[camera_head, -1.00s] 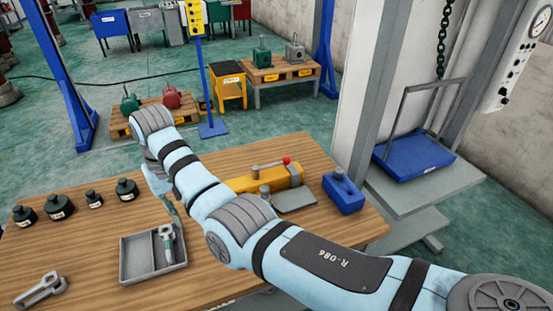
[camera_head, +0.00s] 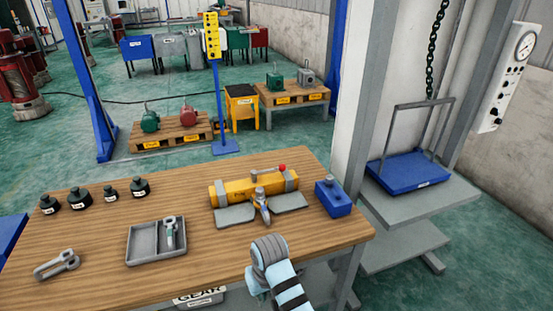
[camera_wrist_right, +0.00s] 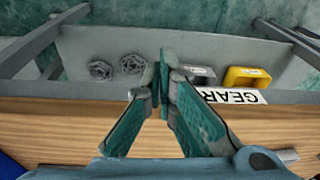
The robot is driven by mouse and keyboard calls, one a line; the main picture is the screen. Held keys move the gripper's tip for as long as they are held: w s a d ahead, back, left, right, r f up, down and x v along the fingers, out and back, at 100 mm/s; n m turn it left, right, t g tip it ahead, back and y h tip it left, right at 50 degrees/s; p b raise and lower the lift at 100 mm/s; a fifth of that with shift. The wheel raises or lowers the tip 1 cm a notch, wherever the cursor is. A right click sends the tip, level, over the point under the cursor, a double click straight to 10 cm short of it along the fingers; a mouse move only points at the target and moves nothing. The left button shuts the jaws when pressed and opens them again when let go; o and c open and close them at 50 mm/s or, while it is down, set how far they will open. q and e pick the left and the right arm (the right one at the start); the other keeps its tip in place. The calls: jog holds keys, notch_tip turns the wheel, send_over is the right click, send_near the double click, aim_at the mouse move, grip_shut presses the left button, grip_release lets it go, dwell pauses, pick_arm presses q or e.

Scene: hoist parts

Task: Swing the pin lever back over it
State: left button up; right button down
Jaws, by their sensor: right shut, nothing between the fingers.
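The yellow fixture block (camera_head: 230,190) stands on the table with grey plates at its front. My right gripper (camera_wrist_right: 163,80) is shut and empty at the table's front edge, apart from the fixture. My left gripper is out of view.
A grey tray (camera_head: 130,246) holding a green-grey tool (camera_head: 170,233) stands left of the fixture. A blue block (camera_head: 334,198) stands close on its right. Several black weights line the back left; a grey shackle (camera_head: 57,264) lies front left. Wood between tray and fixture is clear.

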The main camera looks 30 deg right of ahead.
jog(key=s+d+f+n+t+h, duration=0.1)
jog(key=s+d, duration=0.3)
jog(key=s, duration=0.5)
jog(key=s+d+f, duration=0.2)
jog(key=s+d, duration=0.1)
jog(key=s, duration=0.6)
jog(key=s+d+f, duration=0.1)
jog(key=s+f, duration=0.3)
jog(key=f, duration=0.6)
jog(key=s+d+f, duration=0.2)
jog(key=s+f, duration=0.2)
jog(key=f, duration=0.6)
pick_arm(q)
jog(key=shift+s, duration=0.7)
pick_arm(e)
jog(key=s+f+g, duration=0.1)
jog(key=s+f, duration=0.7)
jog(key=s, duration=0.3)
jog(key=shift+s+f+g, duration=0.2)
jog(key=shift+f+g, duration=0.05)
jog(key=shift+g, duration=0.05)
